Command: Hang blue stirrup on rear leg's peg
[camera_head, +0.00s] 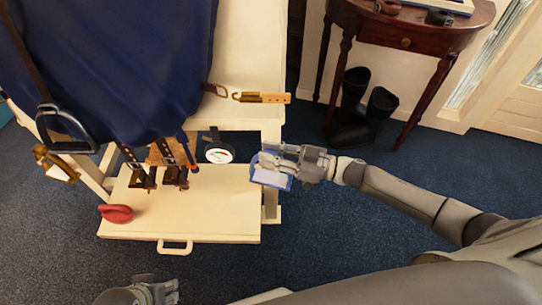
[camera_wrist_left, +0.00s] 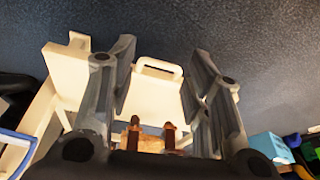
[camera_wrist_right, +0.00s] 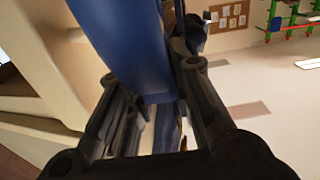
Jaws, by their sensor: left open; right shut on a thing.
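The blue stirrup (camera_head: 270,179) has a pale tread. My right gripper (camera_head: 277,160) is shut on it, and it shows as a large blue piece (camera_wrist_right: 125,40) between the fingers in the right wrist view. The stirrup overlaps the right side of the cream stand's shelf in the head view, beside a right-hand leg (camera_head: 271,208). I cannot make out a peg on that leg; the gripper and stirrup cover part of it. My left gripper (camera_head: 160,292) is open and empty at the bottom left; its fingers (camera_wrist_left: 160,95) stand apart in the left wrist view.
A navy blanket (camera_head: 110,60) covers the stand. A black stirrup (camera_head: 66,130) hangs at its left. Buckled straps (camera_head: 140,178) hang over the shelf (camera_head: 215,220), which bears a red object (camera_head: 116,214). A table (camera_head: 405,35) and dark boots (camera_head: 355,90) stand at the right.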

